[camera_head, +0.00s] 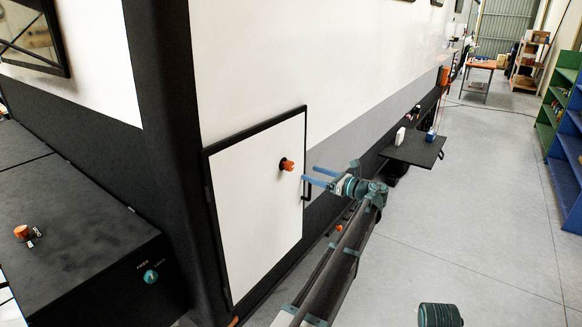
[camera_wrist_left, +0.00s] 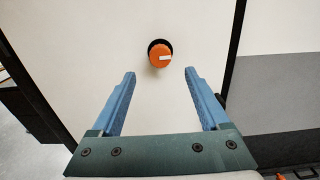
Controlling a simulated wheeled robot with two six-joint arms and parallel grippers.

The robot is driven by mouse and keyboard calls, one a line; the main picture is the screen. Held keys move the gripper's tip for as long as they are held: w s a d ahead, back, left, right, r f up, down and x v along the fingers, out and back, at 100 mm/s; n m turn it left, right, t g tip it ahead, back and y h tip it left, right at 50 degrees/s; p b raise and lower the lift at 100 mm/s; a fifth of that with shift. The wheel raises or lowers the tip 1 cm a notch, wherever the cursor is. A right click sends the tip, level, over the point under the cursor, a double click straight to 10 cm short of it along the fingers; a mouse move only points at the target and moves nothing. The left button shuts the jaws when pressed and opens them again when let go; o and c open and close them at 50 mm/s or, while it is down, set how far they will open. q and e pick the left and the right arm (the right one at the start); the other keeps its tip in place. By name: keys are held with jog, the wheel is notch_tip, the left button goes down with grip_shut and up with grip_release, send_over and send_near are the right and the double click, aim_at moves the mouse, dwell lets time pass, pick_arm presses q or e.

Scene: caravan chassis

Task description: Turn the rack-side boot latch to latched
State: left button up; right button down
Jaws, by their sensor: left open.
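An orange round latch knob (camera_head: 286,164) sits on a white hatch door (camera_head: 255,205) with a black frame. I take it for the rack-side boot latch, since it faces the shelf side. In the left wrist view the knob (camera_wrist_left: 160,58) has a black base and a white mark pointing right. My left gripper (camera_head: 312,176) is open and empty. Its two blue fingers point at the door. In the wrist view, the fingertips (camera_wrist_left: 159,73) lie on either side below the knob, apart from it. My right gripper is not in view.
A black box (camera_head: 75,220) at the left carries another orange knob (camera_head: 22,231) and a teal knob (camera_head: 151,276). A fold-out black shelf (camera_head: 415,150) holds small items farther along the caravan. Green and blue racks (camera_head: 565,130) stand at the right. The grey floor between is clear.

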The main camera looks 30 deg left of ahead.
aim_at(292, 167)
pick_arm(q)
jog(key=a, duration=1)
jog(key=shift+w, duration=0.4)
jog(key=shift+c, duration=0.3)
grip_shut()
